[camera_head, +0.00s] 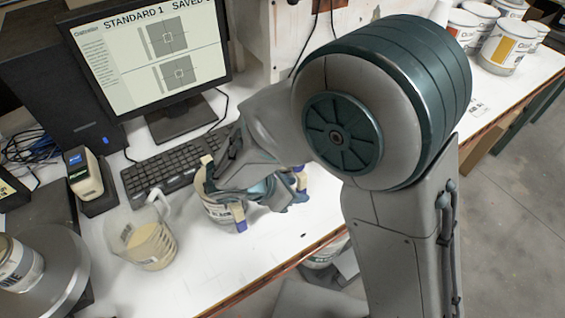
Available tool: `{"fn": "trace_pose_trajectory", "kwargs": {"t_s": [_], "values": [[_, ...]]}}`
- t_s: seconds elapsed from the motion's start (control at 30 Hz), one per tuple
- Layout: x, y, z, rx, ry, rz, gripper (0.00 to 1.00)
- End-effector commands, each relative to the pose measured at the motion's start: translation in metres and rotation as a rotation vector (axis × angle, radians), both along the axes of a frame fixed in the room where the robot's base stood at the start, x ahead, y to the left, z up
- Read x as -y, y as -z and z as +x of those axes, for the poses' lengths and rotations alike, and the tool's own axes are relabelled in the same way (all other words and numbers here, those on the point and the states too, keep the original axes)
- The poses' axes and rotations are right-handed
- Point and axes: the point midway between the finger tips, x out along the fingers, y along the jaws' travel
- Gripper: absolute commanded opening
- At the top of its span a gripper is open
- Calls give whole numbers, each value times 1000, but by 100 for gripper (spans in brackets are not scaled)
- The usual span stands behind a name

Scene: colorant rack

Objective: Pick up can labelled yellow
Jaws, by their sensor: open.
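My gripper (255,192) is low over the white desk, to the right of the keyboard. Its fingers are open and spread around a pale can (219,213), with pale pads showing near the can's sides. The can stands upright on the desk. Dark lettering shows on its side, but the gripper covers part of it and I cannot read it fully. I cannot tell whether the fingers touch the can. No can with a readable yellow label is in view. One can at the back right (506,50) has a yellow-orange patch on its label.
A clear jug (148,243) with beige contents stands just left of the gripper. A keyboard (178,163), monitor (150,60) and small handheld device (84,175) lie behind and left. Another can (18,264) sits on a round plate at lower left. The desk's front edge is close.

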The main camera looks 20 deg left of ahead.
Motion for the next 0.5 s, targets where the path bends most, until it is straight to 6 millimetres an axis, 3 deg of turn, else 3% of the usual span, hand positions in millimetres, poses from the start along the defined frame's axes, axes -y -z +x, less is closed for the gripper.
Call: {"fn": "trace_pose_trajectory", "kwargs": {"t_s": [0.3, 0.47, 0.5], "values": [[4, 6, 4, 0, -1, 1, 42], [4, 6, 4, 0, -1, 1, 0], [4, 6, 4, 0, -1, 1, 0]]}}
